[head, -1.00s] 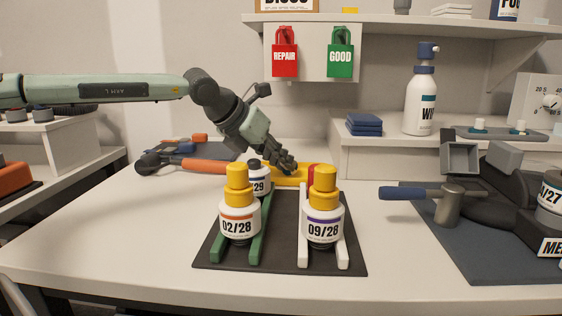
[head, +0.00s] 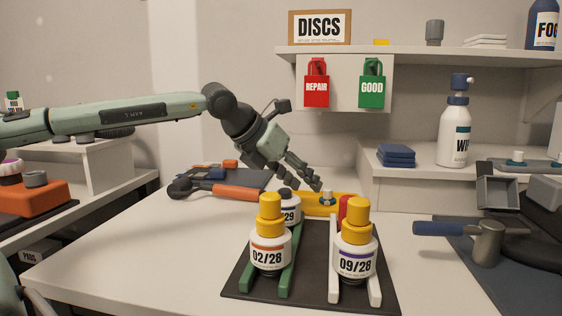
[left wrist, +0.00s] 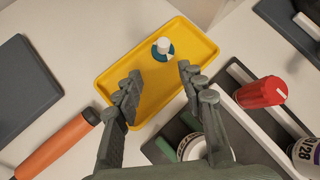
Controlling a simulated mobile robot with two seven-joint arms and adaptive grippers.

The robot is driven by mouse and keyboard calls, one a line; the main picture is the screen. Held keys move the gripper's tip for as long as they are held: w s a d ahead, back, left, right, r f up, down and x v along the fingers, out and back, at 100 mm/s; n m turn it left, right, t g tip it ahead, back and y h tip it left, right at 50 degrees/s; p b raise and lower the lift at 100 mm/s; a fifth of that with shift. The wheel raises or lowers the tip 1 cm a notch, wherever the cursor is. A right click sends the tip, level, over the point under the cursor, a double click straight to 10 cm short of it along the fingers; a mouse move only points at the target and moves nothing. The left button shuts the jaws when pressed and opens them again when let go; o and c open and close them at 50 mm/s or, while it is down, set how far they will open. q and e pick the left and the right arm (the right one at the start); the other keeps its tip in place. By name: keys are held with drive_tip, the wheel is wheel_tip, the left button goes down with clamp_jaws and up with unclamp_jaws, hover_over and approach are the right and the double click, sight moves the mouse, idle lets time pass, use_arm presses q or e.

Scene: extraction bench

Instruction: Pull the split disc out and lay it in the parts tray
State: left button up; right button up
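A small round teal disc with a white knob (left wrist: 163,48) lies in the yellow tray (left wrist: 110,78), towards its far end in the left wrist view. I cannot make out a split in it. In the head view the white knob (head: 327,196) shows over the yellow tray (head: 311,207), behind the bottles. My left gripper (head: 316,186) is above the tray, its fingers pointing down. In the left wrist view the fingers (left wrist: 159,72) are spread wide with nothing between them, and the disc is beyond the fingertips. My right gripper is out of view.
Bottles marked 02/28 (head: 268,248) and 09/28 (head: 355,258) stand on rails on a dark mat, close in front of the tray. An orange-handled tool (head: 235,192) lies left of the tray. A blue-handled tool (head: 445,229) is at right. The table's front left is clear.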

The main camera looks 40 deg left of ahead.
use_arm(q)
drive_tip(key=v, duration=0.8)
idle(0.6)
